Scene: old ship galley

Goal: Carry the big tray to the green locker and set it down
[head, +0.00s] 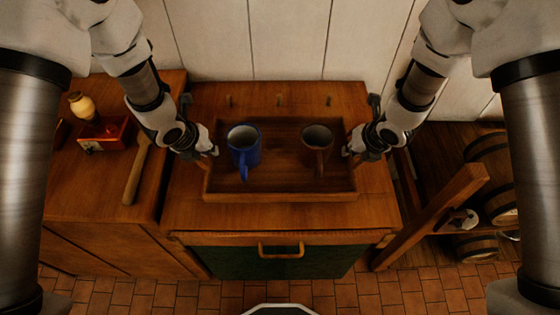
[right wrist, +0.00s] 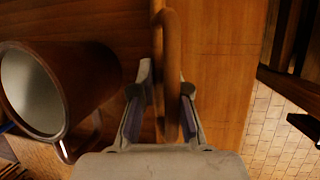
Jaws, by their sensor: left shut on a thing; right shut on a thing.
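The big wooden tray (head: 280,196) is over the wooden top of the green locker (head: 285,262); I cannot tell whether it rests on it or hangs just above. A blue mug (head: 243,146) stands in its left half and a brown mug (head: 316,142) in its right half, both upright. My left gripper (head: 212,152) is shut on the tray's left end. My right gripper (head: 348,152) is shut on its right end. In the right wrist view, its fingers (right wrist: 162,105) are on either side of the wooden tray handle (right wrist: 172,70), with the brown mug (right wrist: 50,88) beside it.
A counter on the left holds a red box (head: 105,133), a cream-coloured bottle (head: 83,106) and a wooden rolling pin or mallet (head: 137,172). Barrels (head: 490,160) lie in a rack on the right. A pale plank wall (head: 290,40) stands behind. Some locker top in front of the tray is bare.

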